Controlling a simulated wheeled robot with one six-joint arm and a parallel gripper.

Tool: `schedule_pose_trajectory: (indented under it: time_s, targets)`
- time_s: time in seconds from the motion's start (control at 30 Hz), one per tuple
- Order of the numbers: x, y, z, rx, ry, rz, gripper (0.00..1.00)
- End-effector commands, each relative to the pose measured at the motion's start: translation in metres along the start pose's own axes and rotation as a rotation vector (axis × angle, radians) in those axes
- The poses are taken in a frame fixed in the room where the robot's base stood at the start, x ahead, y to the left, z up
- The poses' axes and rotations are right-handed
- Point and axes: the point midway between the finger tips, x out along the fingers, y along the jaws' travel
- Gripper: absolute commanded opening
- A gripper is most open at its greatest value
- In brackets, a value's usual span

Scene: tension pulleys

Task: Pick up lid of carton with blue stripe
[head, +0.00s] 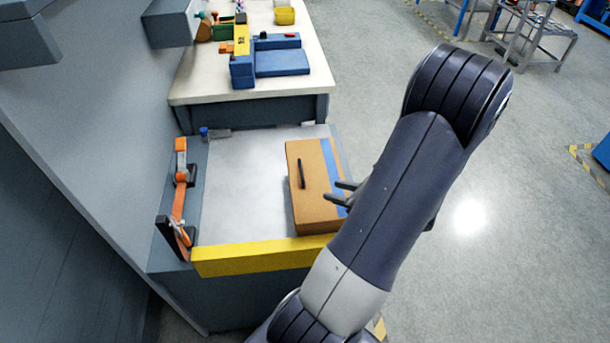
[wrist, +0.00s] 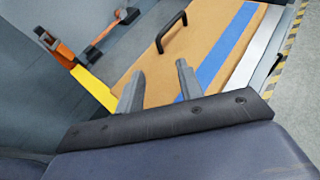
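A brown carton (head: 308,212) with a blue stripe (head: 332,168) stands on the right part of a grey work surface in the head view. Its flat lid (head: 311,170) has a black bar handle (head: 301,174). In the wrist view the lid (wrist: 190,60), the handle (wrist: 172,32) and the stripe (wrist: 228,48) show beyond the fingers. My gripper (head: 341,192) is near the carton's right side, by the stripe. In the wrist view my gripper (wrist: 158,82) is open, its two fingers apart with nothing between them. My arm hides the carton's lower right corner in the head view.
A yellow front edge (head: 265,257) borders the grey work surface (head: 240,180). An orange strap device (head: 180,200) stands at the left. A white table (head: 205,85) behind carries a blue fixture (head: 281,62). The surface left of the carton is clear.

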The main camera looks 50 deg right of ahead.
Motion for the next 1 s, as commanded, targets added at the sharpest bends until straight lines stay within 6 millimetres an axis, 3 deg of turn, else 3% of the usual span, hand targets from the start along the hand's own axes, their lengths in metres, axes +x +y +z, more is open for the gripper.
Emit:
schedule_pose_trajectory:
  time_s: [0.3, 0.57, 0.8, 1.0]
  targets:
    - [0.043, 0.001, 0.0, 0.001, -0.001, 0.004, 0.36]
    - [0.059, 0.001, 0.0, 0.001, 0.0, 0.003, 0.36]
    - [0.092, 0.002, 0.001, 0.0, 0.001, 0.005, 0.36]
    - [0.105, 0.002, 0.0, 0.0, 0.001, 0.002, 0.36]
